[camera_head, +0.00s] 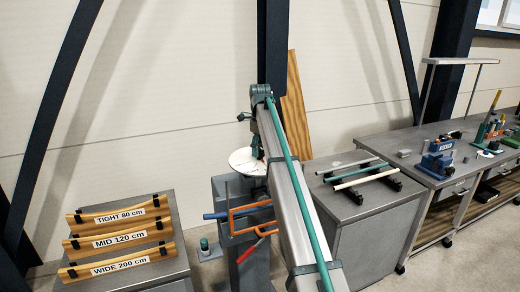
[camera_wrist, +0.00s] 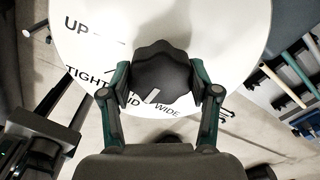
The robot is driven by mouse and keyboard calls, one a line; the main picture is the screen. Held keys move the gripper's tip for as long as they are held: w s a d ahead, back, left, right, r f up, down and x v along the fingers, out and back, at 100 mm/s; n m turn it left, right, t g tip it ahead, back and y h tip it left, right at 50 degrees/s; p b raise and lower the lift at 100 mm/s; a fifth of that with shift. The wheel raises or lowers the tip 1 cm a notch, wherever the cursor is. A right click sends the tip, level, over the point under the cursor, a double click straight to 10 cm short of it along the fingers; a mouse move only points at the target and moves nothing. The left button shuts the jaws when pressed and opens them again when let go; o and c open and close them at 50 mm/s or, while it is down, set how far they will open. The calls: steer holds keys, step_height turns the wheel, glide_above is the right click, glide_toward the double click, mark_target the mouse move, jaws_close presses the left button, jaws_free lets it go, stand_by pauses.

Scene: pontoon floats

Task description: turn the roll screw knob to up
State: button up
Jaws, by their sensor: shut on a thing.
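The dark, lobed roll screw knob (camera_wrist: 160,70) sits on a round white dial plate (camera_wrist: 88,48) in the wrist view. The plate reads UP at the upper left, then TIGHT, a partly covered MID, and WIDE along the bottom. The knob's white pointer mark (camera_wrist: 152,96) faces down and slightly left, between MID and WIDE. My gripper (camera_wrist: 160,79) is shut on the knob, with one finger at each side. In the head view the white dial plate (camera_head: 243,162) stands on a grey post; my arm hides the knob there.
An orange frame (camera_head: 250,215) with a blue-ended bar is on the post below the dial. A bench at left holds wooden racks (camera_head: 120,242) labelled TIGHT, MID and WIDE. A grey cabinet (camera_head: 370,215) at right carries several rods. A tool bench (camera_head: 450,180) stands farther right.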

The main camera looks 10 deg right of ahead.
steer(key=shift+n, duration=0.3)
